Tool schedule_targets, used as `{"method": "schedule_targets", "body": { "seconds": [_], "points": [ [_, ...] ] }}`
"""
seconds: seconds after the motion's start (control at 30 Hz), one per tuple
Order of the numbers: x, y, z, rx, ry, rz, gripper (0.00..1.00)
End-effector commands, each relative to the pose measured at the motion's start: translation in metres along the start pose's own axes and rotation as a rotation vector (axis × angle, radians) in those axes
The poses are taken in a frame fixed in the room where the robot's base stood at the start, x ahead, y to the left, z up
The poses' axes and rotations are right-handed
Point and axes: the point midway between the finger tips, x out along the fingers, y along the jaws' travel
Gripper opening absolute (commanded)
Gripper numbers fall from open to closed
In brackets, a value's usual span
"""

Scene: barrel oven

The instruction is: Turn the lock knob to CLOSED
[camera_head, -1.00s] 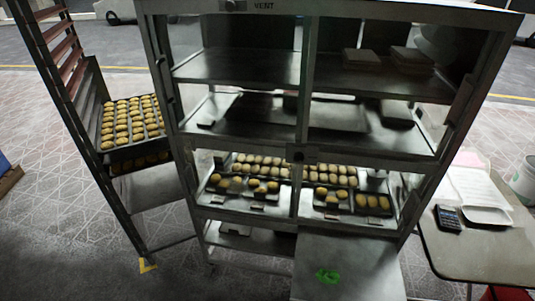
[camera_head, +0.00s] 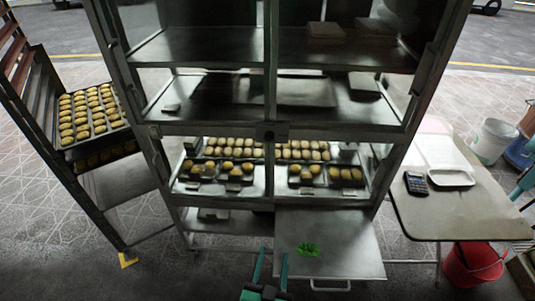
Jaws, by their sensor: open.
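A tall metal rack-like oven cabinet (camera_head: 200,139) fills the middle of the view, with shelves and a centre post. A small dark knob (camera_head: 270,133) sits where the centre post meets the middle cross rail. Its markings are too small to read, so I cannot tell which way it is set. My gripper (camera_head: 273,252) is at the bottom centre, below and in front of the cabinet. Its two teal fingers point up in the picture, apart and with nothing between them. It is well apart from the knob.
A grey metal panel (camera_head: 345,262) with a green mark juts out low, right of my gripper. A table (camera_head: 460,212) with a calculator (camera_head: 416,183) stands right, a red bucket (camera_head: 470,266) beneath. A rack (camera_head: 100,185) with trays of rolls (camera_head: 92,112) stands left.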

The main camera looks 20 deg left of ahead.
Motion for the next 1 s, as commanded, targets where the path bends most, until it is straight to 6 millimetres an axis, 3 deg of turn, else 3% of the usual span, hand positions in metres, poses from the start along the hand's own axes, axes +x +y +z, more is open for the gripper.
{"method": "schedule_targets", "body": {
  "seconds": [0.03, 0.2, 0.5, 0.7, 1.0],
  "points": [
    [0.019, -0.008, -0.012, 0.003, 0.014, -0.012, 0.47],
    [0.073, -0.031, -0.045, 0.01, 0.036, -0.036, 0.47],
    [0.153, -0.076, -0.122, 0.008, 0.08, -0.061, 0.47],
    [0.182, -0.098, -0.163, 0.005, 0.102, -0.063, 0.47],
    [0.201, -0.106, -0.181, 0.003, 0.109, -0.061, 0.47]
  ]
}}
